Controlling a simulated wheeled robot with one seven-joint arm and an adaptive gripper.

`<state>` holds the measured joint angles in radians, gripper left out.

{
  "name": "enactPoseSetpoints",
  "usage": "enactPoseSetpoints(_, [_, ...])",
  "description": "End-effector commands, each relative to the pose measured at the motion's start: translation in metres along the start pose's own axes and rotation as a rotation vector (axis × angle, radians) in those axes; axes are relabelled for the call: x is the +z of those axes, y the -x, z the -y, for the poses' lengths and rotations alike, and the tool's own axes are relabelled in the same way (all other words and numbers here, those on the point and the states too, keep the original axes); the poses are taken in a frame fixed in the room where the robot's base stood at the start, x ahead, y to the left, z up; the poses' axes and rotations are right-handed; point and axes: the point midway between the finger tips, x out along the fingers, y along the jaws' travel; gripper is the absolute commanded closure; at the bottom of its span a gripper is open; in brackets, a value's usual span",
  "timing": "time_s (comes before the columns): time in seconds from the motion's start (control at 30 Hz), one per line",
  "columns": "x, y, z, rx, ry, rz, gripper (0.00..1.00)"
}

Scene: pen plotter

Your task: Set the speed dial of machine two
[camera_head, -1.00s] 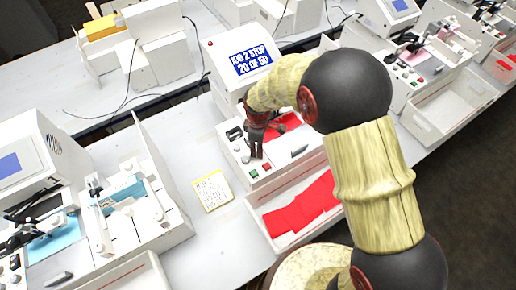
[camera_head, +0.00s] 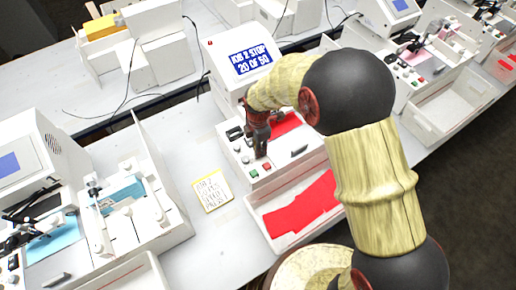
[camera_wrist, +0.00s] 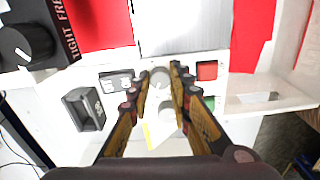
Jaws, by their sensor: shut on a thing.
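In the head view my gripper (camera_head: 260,148) reaches down to the panel and hides the dial.
A red button (camera_wrist: 207,70) and a green button (camera_wrist: 209,102) are close on the right of my fingers. A black rocker switch (camera_wrist: 83,109) is on the left. A yellow-edged note (camera_head: 213,190) lies on the table. Red sheets lie in the front tray (camera_head: 262,222).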

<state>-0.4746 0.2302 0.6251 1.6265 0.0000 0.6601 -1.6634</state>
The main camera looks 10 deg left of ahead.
Motion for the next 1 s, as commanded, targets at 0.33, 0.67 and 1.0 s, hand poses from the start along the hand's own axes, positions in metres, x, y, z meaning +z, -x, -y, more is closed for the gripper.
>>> enactPoseSetpoints(0.33, [0.0002,0.0004,-0.0004,0.001,0.089,0.000,1.00])
enactPoseSetpoints(0.67, [0.0002,0.0006,-0.0005,0.001,0.096,0.000,1.00])
enactPoseSetpoints(1.0, [0.0001,0.0004,-0.0003,0.001,0.095,0.000,0.72])
